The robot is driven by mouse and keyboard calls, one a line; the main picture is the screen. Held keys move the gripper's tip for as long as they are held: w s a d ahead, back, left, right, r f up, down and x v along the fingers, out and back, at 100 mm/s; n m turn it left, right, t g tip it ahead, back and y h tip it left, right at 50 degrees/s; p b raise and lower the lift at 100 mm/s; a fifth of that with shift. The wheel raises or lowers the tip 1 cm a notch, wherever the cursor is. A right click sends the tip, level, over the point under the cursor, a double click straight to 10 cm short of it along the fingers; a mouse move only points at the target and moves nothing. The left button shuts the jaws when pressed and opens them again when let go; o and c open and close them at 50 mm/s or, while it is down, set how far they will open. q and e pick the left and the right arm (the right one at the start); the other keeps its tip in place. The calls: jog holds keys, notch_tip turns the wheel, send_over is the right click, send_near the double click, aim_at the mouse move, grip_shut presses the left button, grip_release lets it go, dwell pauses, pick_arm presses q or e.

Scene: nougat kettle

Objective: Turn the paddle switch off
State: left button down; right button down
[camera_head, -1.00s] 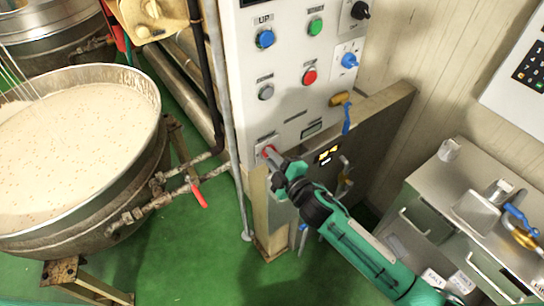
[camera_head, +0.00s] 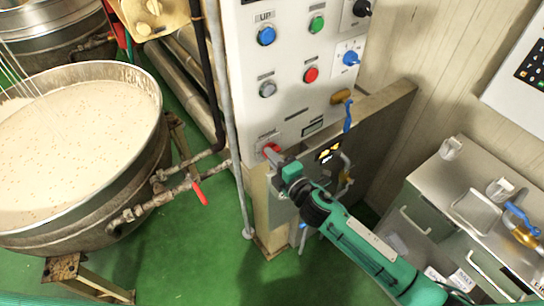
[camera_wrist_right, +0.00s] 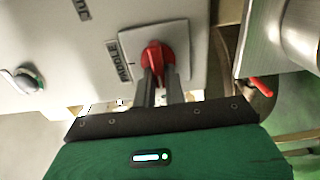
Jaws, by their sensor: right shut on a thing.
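The paddle switch is a red rotary knob (camera_head: 271,149) on a small pale plate, low on the white control panel. In the right wrist view the red knob (camera_wrist_right: 152,52) sits on its square plate (camera_wrist_right: 178,38), with a dark label beside it that seems to read PADDLE. My right gripper (camera_wrist_right: 157,75) is shut on the knob, one finger on each side. In the head view my right gripper (camera_head: 273,156) reaches the knob from the lower right and partly hides it. My left gripper is not in view.
The panel (camera_head: 290,90) also carries blue, green, red and grey buttons and other knobs. A kettle (camera_head: 150,120) of pale mixture stands at left, with a red-handled valve (camera_head: 200,194). Green floor lies open below.

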jog(key=shift+f, duration=0.1)
jog(key=c, duration=1.5)
grip_release()
jog(key=shift+o, duration=0.2)
jog(key=b+v, duration=0.4)
jog(key=v, duration=0.9)
jog(key=shift+s+d, duration=0.25)
jog(key=shift+s, duration=0.1)
